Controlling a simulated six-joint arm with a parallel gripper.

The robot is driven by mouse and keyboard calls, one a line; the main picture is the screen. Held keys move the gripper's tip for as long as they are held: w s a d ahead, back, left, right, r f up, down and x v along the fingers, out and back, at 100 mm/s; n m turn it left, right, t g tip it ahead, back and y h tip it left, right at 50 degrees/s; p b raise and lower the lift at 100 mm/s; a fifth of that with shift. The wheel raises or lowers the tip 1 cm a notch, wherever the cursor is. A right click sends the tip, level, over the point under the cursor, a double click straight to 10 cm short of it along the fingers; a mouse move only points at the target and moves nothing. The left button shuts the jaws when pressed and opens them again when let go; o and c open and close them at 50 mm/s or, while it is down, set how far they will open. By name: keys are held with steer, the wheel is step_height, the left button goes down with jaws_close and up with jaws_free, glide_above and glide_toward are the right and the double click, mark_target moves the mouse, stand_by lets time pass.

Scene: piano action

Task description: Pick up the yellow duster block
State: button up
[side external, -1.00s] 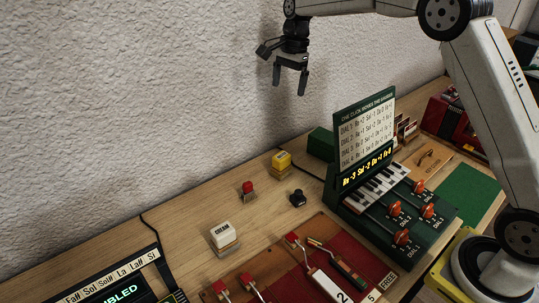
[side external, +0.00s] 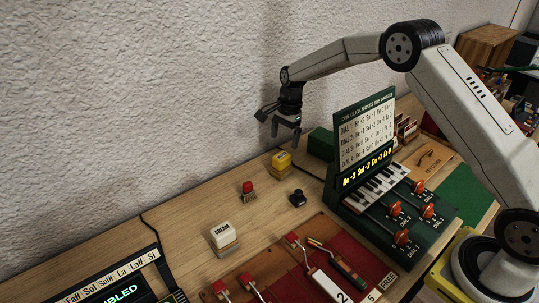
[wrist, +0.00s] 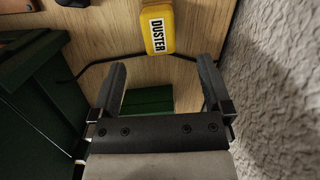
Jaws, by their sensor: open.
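The yellow duster block (side external: 281,159) sits on a small wooden base near the back wall, in the middle of the side view. In the wrist view the block (wrist: 158,28), labelled DUSTER, lies beyond the fingertips, a little toward the right finger. My gripper (side external: 285,132) points down and hangs above the block, apart from it. In the wrist view my gripper (wrist: 161,75) is open, with nothing between its fingers at their tips.
A green box (side external: 320,143) stands right of the block, near the dark green piano panel (side external: 364,135). A red button (side external: 248,188), a black knob (side external: 298,198) and a cream block (side external: 222,233) are nearby. The rough wall (wrist: 276,80) is close at the wrist view's right.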

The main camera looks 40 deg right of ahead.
mark_target(283, 155)
steer(key=shift+f, duration=0.9)
steer(key=shift+a+f, duration=0.2)
steer(key=shift+f, duration=1.1)
steer(key=shift+s+a+f, duration=0.1)
steer(key=shift+a+f, duration=0.1)
steer(key=shift+f, duration=1.1)
steer(key=shift+s+a+f, duration=0.1)
steer(key=shift+a+f, duration=0.1)
steer(key=shift+f, duration=1.05)
steer(key=shift+c, duration=0.2)
steer(key=c, duration=1.3)
steer(key=shift+r, duration=0.1)
